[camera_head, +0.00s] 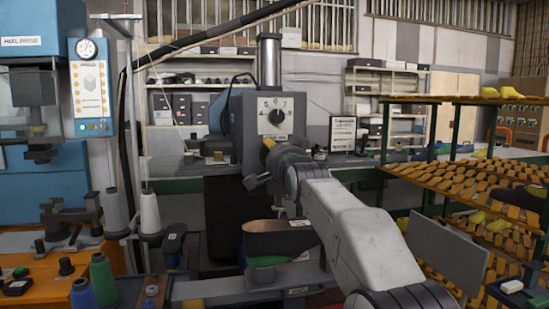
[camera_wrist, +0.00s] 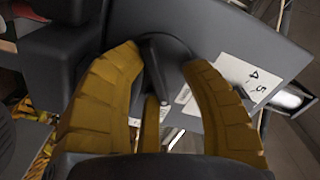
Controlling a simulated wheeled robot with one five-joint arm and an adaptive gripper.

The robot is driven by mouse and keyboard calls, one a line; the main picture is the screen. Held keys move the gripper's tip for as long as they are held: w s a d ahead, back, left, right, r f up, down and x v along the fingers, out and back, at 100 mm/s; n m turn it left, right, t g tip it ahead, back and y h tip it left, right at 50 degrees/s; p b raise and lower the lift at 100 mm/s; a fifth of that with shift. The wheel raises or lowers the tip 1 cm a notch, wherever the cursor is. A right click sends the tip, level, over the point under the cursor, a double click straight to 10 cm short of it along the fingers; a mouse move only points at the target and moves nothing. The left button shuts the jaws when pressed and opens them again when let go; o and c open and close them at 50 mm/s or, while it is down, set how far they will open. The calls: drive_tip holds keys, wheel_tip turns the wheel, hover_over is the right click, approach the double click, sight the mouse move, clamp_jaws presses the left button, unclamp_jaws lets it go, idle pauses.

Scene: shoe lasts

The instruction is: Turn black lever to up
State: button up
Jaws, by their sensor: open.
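A grey machine head (camera_head: 243,120) stands in the middle of the head view, with a white numbered plate and a round black knob (camera_head: 276,117) on its front. In the wrist view a black lever (camera_wrist: 156,72) sticks out from a dark round base on the grey panel. My gripper (camera_wrist: 163,60) is open, with one yellow finger on each side of the lever; I cannot tell whether either touches it. In the head view my gripper (camera_head: 268,146) is just below the numbered plate, its yellow tip near the panel.
A blue press (camera_head: 30,150) with a gauge panel (camera_head: 91,88) stands at left. Thread spools (camera_head: 150,212) stand before it. A dark shoe form (camera_head: 275,240) sits below my gripper.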

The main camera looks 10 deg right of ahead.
drive_tip(key=shift+s+d+f, duration=0.1)
drive_tip(key=shift+d+f, duration=0.05)
drive_tip(key=shift+s+f, duration=0.1)
drive_tip(key=shift+s, duration=0.25)
drive_tip(key=s, duration=0.7)
drive_tip(key=shift+r, duration=0.2)
drive_tip(key=shift+s, duration=0.1)
drive_tip(key=shift+a+f, duration=0.1)
drive_tip(key=shift+a, duration=0.1)
